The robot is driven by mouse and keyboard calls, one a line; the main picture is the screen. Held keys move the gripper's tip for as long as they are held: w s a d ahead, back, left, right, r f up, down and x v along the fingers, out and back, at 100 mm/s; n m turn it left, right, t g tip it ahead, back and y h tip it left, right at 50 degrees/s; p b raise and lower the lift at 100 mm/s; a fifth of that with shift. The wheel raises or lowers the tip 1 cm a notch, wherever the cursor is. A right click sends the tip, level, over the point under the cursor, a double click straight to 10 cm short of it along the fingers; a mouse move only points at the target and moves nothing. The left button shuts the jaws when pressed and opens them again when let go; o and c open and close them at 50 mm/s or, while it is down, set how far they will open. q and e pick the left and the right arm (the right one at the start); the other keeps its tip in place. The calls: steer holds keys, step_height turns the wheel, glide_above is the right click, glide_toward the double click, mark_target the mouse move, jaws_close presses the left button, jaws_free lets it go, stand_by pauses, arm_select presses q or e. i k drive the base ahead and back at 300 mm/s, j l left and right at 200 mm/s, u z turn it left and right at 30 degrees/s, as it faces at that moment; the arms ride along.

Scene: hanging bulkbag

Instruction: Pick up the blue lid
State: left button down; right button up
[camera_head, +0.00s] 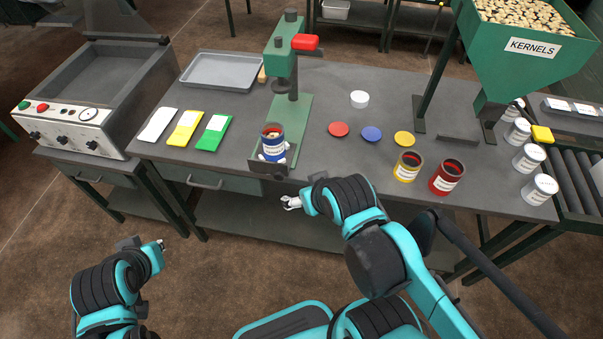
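The blue lid (371,134) lies flat on the grey table, between the red lid (338,129) and the yellow lid (404,139). My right gripper (285,203) is in front of the table's front edge, left of and nearer than the blue lid, and apart from it. Its fingers look parted, with nothing between them. My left gripper (162,243) is low at the left, over the floor and well away from the table top. Its fingers are too small to tell whether they are open.
A blue can (273,149) stands in the green press (290,110). Open yellow (407,167) and red (446,178) cans stand near the front edge, right of the lids. A white lid (359,99) lies behind. The table between press and red lid is clear.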

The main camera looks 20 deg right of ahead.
mark_target(368, 133)
steer(key=z, duration=1.4)
